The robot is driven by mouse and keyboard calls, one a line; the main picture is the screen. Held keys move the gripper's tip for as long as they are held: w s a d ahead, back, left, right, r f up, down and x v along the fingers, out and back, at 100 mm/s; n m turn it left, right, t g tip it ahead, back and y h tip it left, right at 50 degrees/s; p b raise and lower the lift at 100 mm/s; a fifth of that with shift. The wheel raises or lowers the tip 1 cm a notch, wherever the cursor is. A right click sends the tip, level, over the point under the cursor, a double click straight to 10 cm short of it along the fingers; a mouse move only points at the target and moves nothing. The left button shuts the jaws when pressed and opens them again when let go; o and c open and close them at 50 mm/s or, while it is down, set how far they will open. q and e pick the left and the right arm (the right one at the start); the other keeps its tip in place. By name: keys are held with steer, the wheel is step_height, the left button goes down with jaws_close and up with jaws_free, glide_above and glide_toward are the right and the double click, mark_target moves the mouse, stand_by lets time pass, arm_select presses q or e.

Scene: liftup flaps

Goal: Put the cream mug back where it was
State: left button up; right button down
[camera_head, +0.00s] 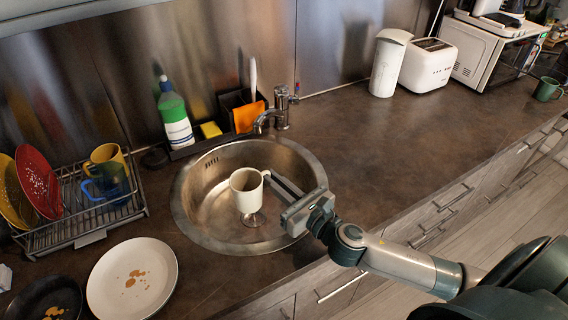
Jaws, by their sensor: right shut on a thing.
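The cream mug (246,194) is upright in or just above the round metal sink (293,163), over the drain area. My right gripper (279,186) comes in from the right and is shut on the mug at its handle side. The fingers partly hide the handle. I cannot tell whether the mug touches the sink bottom. My left gripper is not in view.
A dish rack (95,222) with plates and mugs stands at the left. The faucet (281,108) rises behind the sink. The counter (400,150) to the right is clear. A green mug (546,89) stands far right.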

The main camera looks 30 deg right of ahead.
steer(key=s+a+r+m+h, duration=0.2)
steer(key=s+a+r+h, duration=0.1)
steer(key=s, duration=0.7)
steer(key=shift+s+r+m+t+h, duration=0.3)
steer(key=shift+r+m+h, duration=0.15)
steer(key=shift+h, duration=0.25)
steer(key=shift+a, duration=0.1)
